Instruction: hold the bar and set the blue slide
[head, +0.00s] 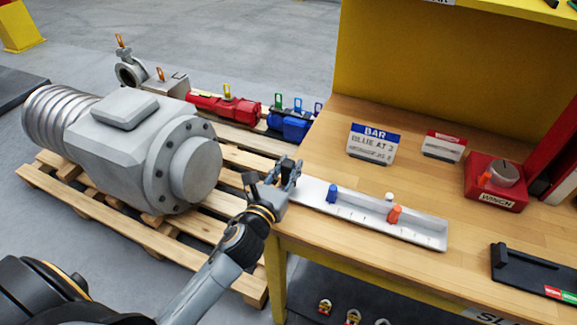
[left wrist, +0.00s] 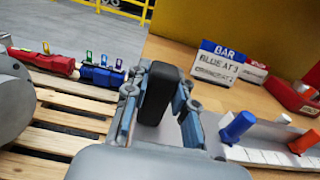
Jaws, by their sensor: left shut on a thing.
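A long pale bar (head: 360,218) with scale marks lies along the table's front edge. It also shows in the left wrist view (left wrist: 262,153). A blue slide (head: 332,194) stands upright near its left end, seen larger in the left wrist view (left wrist: 238,126). An orange slide (head: 394,215) stands further right on it. My left gripper (head: 285,176) is at the bar's left end. In the left wrist view its fingers (left wrist: 160,105) are shut on a dark upright block (left wrist: 159,92), the bar's end grip. My right gripper is not in view.
A sign (head: 372,143) behind the bar reads "BAR, BLUE AT" and a digit too small to be sure of. A small white knob (head: 389,196) is behind the orange slide. A red winch box (head: 496,182) and black tray (head: 535,272) are at right. A pallet (head: 120,222) carries a grey actuator (head: 145,150).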

